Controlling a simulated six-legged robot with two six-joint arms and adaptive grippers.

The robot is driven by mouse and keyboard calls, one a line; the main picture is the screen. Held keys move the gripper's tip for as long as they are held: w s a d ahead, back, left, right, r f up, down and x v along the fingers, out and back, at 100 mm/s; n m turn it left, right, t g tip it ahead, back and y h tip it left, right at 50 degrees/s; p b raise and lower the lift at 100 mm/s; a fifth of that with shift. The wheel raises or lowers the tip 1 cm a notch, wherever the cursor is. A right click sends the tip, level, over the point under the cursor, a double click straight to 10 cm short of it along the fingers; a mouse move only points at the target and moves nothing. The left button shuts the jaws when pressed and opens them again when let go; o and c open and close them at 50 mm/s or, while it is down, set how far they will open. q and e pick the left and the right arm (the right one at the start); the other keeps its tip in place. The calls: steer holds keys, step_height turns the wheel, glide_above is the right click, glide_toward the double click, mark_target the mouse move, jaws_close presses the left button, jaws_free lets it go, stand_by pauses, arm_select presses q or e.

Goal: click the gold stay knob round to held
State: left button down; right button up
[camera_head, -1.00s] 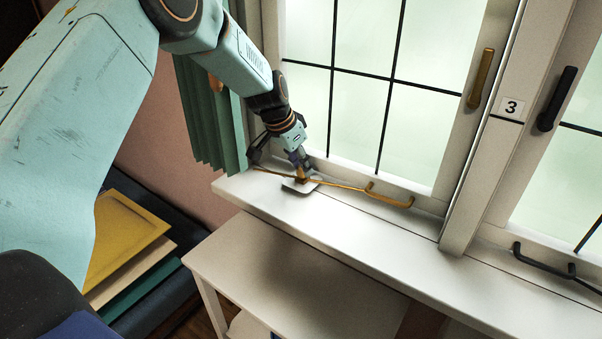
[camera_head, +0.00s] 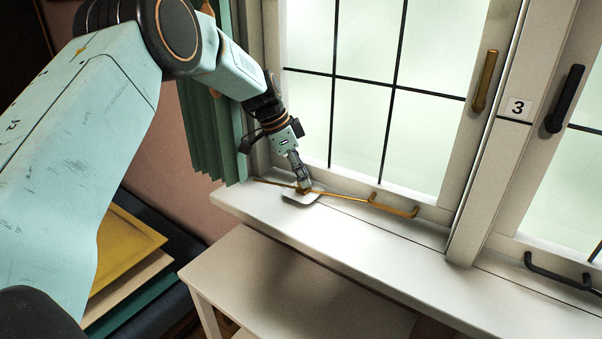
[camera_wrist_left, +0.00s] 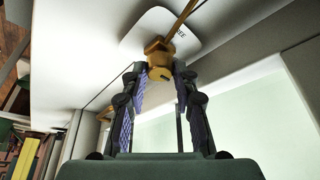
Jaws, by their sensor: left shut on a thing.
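The gold stay knob (camera_wrist_left: 158,58) sits on a pale plate on the window sill, at the left end of the gold stay bar (camera_head: 345,197). In the left wrist view the fingers of my left gripper (camera_wrist_left: 160,78) are on either side of the knob, shut on it. In the head view my left gripper (camera_head: 303,185) reaches down to the plate (camera_head: 301,197) and mostly hides the knob. Part of some lettering shows on the plate (camera_wrist_left: 190,32) in the wrist view; the rest is hidden. My right gripper is not in view.
The gold-handled window (camera_head: 430,90) stands behind the sill (camera_head: 390,240). A black handle (camera_head: 565,98) and black stay (camera_head: 555,270) are at the right, beside a "3" label (camera_head: 517,108). A green curtain (camera_head: 212,130) hangs at the left. A pale table (camera_head: 270,285) stands below the sill.

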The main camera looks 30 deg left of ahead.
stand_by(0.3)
arm_select(q)
steer(key=c, duration=1)
jaws_free()
step_height(320, 180, up, 10)
steer(key=shift+f, duration=0.1)
